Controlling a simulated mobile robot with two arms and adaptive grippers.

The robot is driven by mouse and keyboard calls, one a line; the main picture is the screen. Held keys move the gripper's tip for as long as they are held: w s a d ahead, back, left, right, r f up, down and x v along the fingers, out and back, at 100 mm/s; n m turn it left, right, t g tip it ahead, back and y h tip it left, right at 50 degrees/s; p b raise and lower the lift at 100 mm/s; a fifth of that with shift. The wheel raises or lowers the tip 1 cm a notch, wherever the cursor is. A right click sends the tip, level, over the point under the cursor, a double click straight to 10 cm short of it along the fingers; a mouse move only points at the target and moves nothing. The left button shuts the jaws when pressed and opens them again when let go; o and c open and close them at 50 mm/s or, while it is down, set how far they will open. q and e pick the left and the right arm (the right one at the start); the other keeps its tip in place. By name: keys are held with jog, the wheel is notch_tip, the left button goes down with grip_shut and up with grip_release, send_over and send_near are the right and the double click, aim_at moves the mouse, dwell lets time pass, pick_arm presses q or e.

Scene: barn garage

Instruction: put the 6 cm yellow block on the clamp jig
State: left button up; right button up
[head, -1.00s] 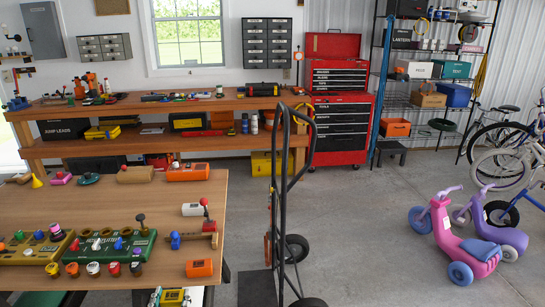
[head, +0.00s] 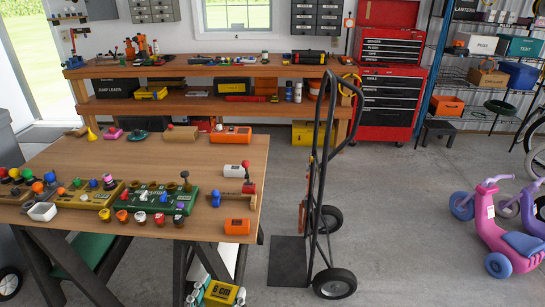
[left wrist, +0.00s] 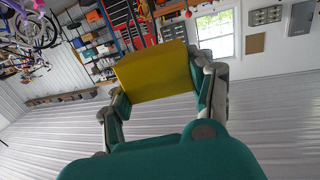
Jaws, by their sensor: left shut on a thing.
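The yellow block (head: 221,292), marked "6 cm", is at the bottom edge of the head view, in front of and below the table's near right corner. My left gripper (head: 216,291) is shut on it. In the left wrist view the block (left wrist: 153,72) sits between the two fingers of my left gripper (left wrist: 158,90). What looks like the clamp jig, a wooden piece with a red-knobbed lever and a blue knob (head: 233,199), stands near the table's right edge, apart from the block. My right gripper is not in view.
The wooden table (head: 180,150) carries a green knob board (head: 160,198), several small cups, an orange box (head: 237,226) and a white box (head: 237,169) near the jig. A black hand truck (head: 312,200) stands right of the table. Open floor (head: 400,220) lies farther right.

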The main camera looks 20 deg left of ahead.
pick_arm(q)
jog(key=w+a+f+n+y, duration=0.1)
jog(key=w+a+f, duration=0.5)
jog(key=w, duration=0.3)
jog(key=w+a+f+n+y, duration=0.1)
jog(key=w+a+f+y, duration=0.1)
jog(key=w+a+f, duration=0.5)
jog(key=w, duration=0.3)
jog(key=shift+a+y, duration=0.2)
jog(key=shift+y, duration=0.1)
